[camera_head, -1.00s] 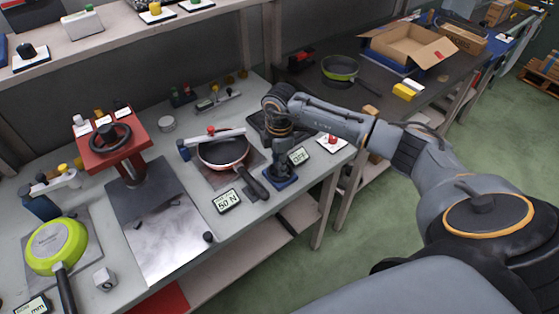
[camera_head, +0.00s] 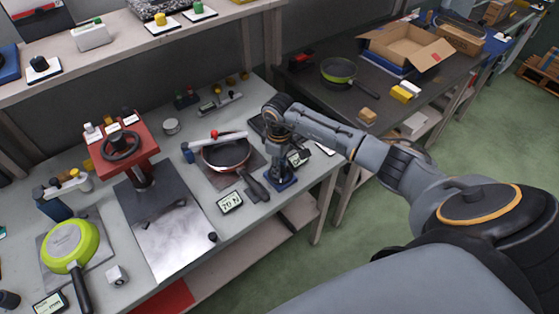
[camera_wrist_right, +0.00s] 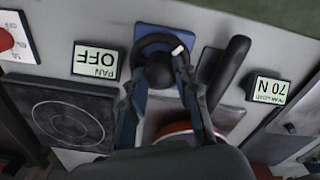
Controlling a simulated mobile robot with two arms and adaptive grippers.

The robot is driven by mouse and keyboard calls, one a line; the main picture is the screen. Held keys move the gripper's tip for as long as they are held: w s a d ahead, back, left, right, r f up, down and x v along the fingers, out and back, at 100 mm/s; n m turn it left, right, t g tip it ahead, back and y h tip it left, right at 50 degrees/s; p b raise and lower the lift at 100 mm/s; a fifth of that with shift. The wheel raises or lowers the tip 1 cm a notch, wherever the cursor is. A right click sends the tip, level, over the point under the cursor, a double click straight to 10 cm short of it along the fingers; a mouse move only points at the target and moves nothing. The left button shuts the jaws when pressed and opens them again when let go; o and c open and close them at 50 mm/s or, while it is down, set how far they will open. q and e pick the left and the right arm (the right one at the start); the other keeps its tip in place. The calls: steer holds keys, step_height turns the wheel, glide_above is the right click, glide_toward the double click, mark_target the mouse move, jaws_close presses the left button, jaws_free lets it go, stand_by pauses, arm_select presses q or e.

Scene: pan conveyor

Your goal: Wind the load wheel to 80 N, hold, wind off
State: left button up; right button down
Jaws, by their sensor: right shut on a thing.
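The load wheel (camera_wrist_right: 152,70) is a dark round knob with a white mark, on a blue base (camera_head: 281,184). My right gripper (camera_wrist_right: 160,76) is shut on it from above, one finger on each side; in the head view the gripper (camera_head: 281,165) hides most of the wheel. The load display (camera_head: 229,202) reads 70 N, and in the wrist view the display (camera_wrist_right: 269,90) also shows 70 N. A red-rimmed pan (camera_head: 226,157) lies beside the wheel, its dark handle (camera_head: 256,187) pointing toward the bench front. My left gripper is not in view.
A second display (camera_wrist_right: 95,62) reads PAN OFF, near a dark square plate (camera_wrist_right: 70,118). A red press with a black handwheel (camera_head: 121,145) and a green pan (camera_head: 70,242) stand at left. An open carton (camera_head: 405,45) sits on the far table.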

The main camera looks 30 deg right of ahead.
steer(key=shift+r+m+p, duration=0.15)
steer(key=shift+m+p, duration=0.2)
steer(key=shift+m, duration=0.05)
steer(key=shift+w, duration=0.1)
steer(key=c, duration=1)
jaws_free()
step_height(320, 180, up, 12)
steer(key=shift+f, duration=0.1)
steer(key=shift+a, duration=0.1)
